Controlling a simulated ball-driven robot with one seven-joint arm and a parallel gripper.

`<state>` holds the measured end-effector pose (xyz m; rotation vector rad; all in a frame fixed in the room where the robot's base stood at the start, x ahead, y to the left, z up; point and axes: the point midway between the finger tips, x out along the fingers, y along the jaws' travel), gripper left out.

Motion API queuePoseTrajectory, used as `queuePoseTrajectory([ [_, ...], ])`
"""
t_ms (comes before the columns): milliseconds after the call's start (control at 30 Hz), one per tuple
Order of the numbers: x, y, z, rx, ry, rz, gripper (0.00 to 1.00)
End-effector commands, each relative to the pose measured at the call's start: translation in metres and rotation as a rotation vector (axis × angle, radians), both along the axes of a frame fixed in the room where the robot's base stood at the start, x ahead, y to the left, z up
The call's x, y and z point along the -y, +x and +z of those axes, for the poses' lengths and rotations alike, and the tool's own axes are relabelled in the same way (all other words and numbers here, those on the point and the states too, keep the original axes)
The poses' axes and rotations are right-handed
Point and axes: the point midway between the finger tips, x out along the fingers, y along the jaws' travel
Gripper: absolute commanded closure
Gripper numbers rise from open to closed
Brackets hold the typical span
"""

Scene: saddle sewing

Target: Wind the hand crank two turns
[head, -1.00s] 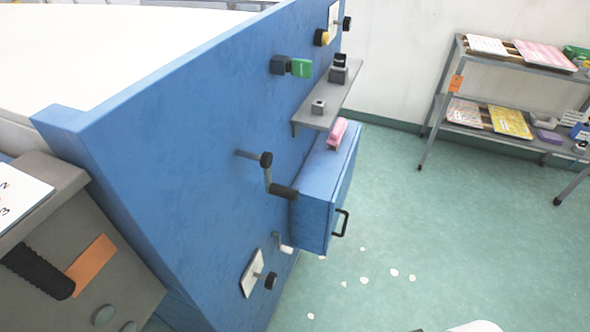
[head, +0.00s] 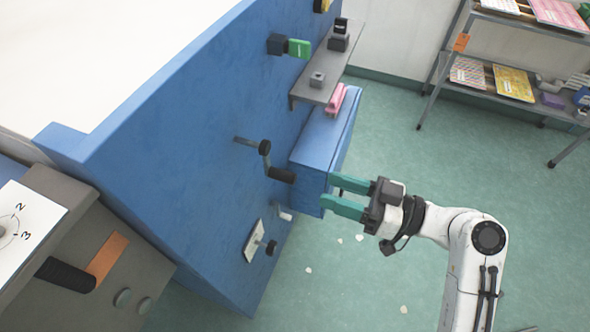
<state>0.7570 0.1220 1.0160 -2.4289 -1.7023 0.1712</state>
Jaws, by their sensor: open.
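The hand crank (head: 265,156) sticks out of the blue panel in the head view. It has a metal shaft, a black hub, a short arm hanging down and a black grip (head: 281,175) at its lower end, pointing right. My gripper (head: 333,194) has two green fingers, spread apart and empty. It is to the right of the crank grip, apart from it in the picture, with its fingers pointing left. The fingers overlap the lower right of the blue drawer box in the picture and hide its handle.
The blue drawer box (head: 318,140) juts from the panel right beside the crank grip. A grey shelf (head: 312,88) with small blocks is above it. A rack (head: 482,97) stands at the right; open floor lies between.

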Motion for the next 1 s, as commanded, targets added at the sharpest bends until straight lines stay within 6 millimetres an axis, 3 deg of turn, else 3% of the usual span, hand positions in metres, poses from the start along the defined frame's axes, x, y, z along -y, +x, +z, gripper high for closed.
queuePoseTrajectory([
  [300,-0.055,0.019,0.002,-0.004,-0.001,0.004,0.52],
  [500,-0.079,0.028,0.001,-0.003,-0.002,0.002,0.52],
  [933,-0.087,0.031,-0.001,-0.002,-0.004,0.0,0.52],
  [1000,-0.087,0.031,-0.001,-0.002,-0.004,0.0,0.57],
])
